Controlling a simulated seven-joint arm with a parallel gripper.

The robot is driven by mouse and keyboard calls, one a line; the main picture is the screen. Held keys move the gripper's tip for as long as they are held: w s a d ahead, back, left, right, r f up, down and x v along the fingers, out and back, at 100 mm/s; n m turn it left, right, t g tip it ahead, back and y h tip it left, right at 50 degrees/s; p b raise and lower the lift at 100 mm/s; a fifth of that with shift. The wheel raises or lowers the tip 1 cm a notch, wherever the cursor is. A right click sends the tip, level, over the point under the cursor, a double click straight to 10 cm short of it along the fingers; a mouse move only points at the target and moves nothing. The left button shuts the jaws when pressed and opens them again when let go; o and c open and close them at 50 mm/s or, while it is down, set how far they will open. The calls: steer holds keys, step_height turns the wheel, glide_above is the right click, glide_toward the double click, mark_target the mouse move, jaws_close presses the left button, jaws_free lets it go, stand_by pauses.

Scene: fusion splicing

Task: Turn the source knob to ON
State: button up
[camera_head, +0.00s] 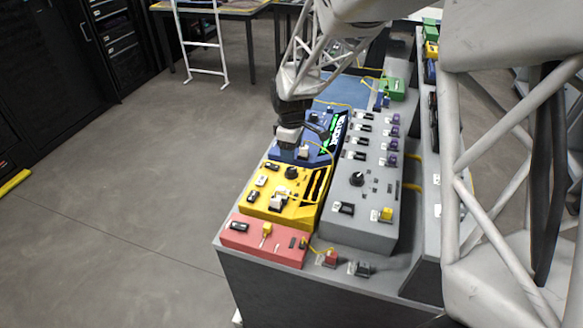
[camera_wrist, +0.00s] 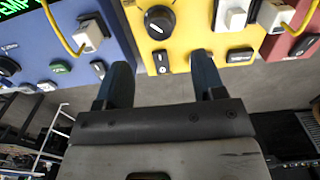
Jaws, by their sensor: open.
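A round black knob (camera_wrist: 159,21) with a white pointer mark sits on the yellow box (camera_wrist: 204,14) in the wrist view. The head view shows it on the same yellow box (camera_head: 254,209), with the knob (camera_head: 291,173) near the box's far edge. A second black knob (camera_head: 357,179) is on the grey panel (camera_head: 340,226). The labels are too small to tell which is the source knob. My gripper (camera_wrist: 160,62) is open and empty, its two dark fingers apart below the yellow-box knob in the wrist view and not touching it. In the head view my gripper (camera_head: 314,131) hangs over the blue box.
The blue box (camera_wrist: 62,31) with a lit green display lies beside the yellow box. The red box (camera_head: 262,245) is on its other side. White plugs with yellow cables (camera_wrist: 91,37) stand up near the knob. Grey floor (camera_head: 130,160) is clear at left.

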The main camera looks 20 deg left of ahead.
mark_target(291, 169)
steer(key=shift+f, duration=0.15)
steer(key=shift+f, duration=3.8)
steer(key=c, duration=0.9)
